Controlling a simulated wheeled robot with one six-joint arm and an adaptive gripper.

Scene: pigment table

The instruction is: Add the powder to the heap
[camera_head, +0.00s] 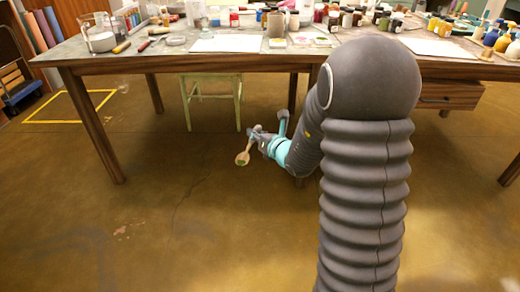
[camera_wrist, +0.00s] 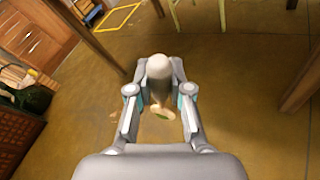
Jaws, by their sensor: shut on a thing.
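My gripper (camera_head: 257,134) is low in front of the table, beneath the level of its top. It is shut on a wooden spoon (camera_head: 240,161), which also shows between the fingers in the wrist view (camera_wrist: 158,68). The spoon's bowl hangs down to the left of the gripper in the head view. A little green powder (camera_wrist: 162,116) shows in the bowl. I cannot make out a heap of powder for certain; the things on the table top are small and far off.
The wooden table (camera_head: 200,60) carries many jars, bottles and tools, with white sheets (camera_head: 228,43) near its front edge. A pale green chair (camera_head: 212,80) stands under it. Table legs (camera_head: 92,125) stand left and right. The brown floor in front is clear.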

